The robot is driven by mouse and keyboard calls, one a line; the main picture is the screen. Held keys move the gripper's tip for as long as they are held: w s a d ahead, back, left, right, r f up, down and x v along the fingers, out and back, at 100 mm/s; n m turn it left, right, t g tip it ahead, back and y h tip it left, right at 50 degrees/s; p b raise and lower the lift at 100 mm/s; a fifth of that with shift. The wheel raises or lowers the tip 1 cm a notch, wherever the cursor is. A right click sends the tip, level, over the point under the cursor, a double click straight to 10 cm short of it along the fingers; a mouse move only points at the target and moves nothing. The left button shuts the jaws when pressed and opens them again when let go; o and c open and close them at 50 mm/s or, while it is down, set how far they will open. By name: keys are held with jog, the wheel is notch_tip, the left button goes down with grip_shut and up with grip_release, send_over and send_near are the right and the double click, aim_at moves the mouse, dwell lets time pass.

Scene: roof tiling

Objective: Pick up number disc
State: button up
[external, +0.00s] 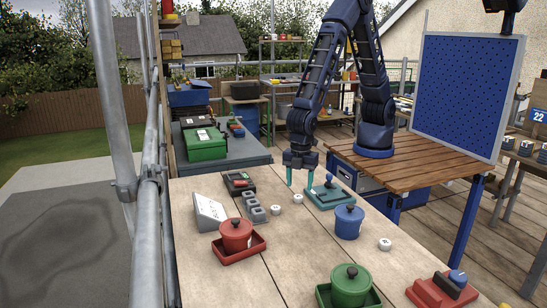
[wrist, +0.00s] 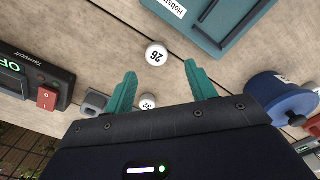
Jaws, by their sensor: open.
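Small white number discs lie on the wooden table. In the external view, one disc (external: 298,198) is just below my gripper (external: 300,186), a second disc (external: 276,211) is nearer the camera to the left, and a third (external: 384,244) is to the right. In the wrist view, a disc marked 26 (wrist: 157,53) lies just beyond the fingertips, between their lines. Another disc, which seems to read 32 (wrist: 147,103), is partly hidden by the gripper body. My gripper (wrist: 160,72) is open and empty, its teal fingers apart and pointing down.
Red (external: 236,235), blue (external: 348,223) and green (external: 351,287) lidded pots stand nearer.

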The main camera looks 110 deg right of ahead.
aim_at(298, 196)
jog(key=shift+d+f, duration=0.15)
jog(key=shift+f, duration=1.2)
jog(key=shift+d+f, duration=0.15)
jog(key=shift+f, duration=1.15)
jog(key=shift+c, duration=0.3)
jog(key=c, duration=1)
